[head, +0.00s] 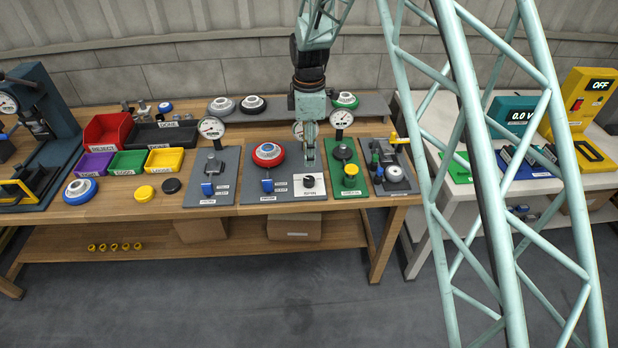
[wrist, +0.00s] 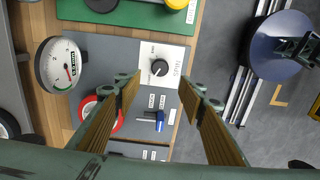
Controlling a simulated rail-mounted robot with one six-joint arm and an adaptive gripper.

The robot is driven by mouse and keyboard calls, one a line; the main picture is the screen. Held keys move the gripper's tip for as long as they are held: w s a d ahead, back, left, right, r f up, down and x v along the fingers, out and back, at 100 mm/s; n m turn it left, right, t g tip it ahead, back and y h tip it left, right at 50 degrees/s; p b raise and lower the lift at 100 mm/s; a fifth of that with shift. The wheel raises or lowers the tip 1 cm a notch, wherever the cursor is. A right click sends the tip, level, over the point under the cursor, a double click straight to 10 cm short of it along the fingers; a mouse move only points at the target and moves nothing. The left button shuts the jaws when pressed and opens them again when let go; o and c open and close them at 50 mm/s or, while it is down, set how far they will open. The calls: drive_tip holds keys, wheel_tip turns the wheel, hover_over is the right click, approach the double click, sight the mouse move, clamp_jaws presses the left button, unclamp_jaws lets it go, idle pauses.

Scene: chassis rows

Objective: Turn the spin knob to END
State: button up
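The spin knob (wrist: 160,68) is a small black dial with a white mark, on a white plate (wrist: 176,52) with small lettering. In the wrist view the mark seems to point to the lower left, away from the small word above the knob. In the head view the knob (head: 308,180) sits at the front of a grey panel. My gripper (wrist: 161,84) is open and empty, its fingertips apart on both sides of the space just below the knob in the wrist view. In the head view my gripper (head: 310,160) hangs over the panel behind the knob; contact is not visible.
A red-rimmed wheel (head: 268,154) and a blue-handled lever (head: 267,185) are left of the knob. A green panel (head: 351,190) with a yellow part is close on the right. A dial gauge (wrist: 62,66) stands nearby. Bins and the scale press are farther left.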

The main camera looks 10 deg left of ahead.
sight(309, 179)
drive_tip(key=shift+f+b, duration=0.4)
drive_tip(key=shift+f, duration=5.6)
drive_tip(key=c, duration=0.8)
drive_tip(key=shift+c, duration=0.2)
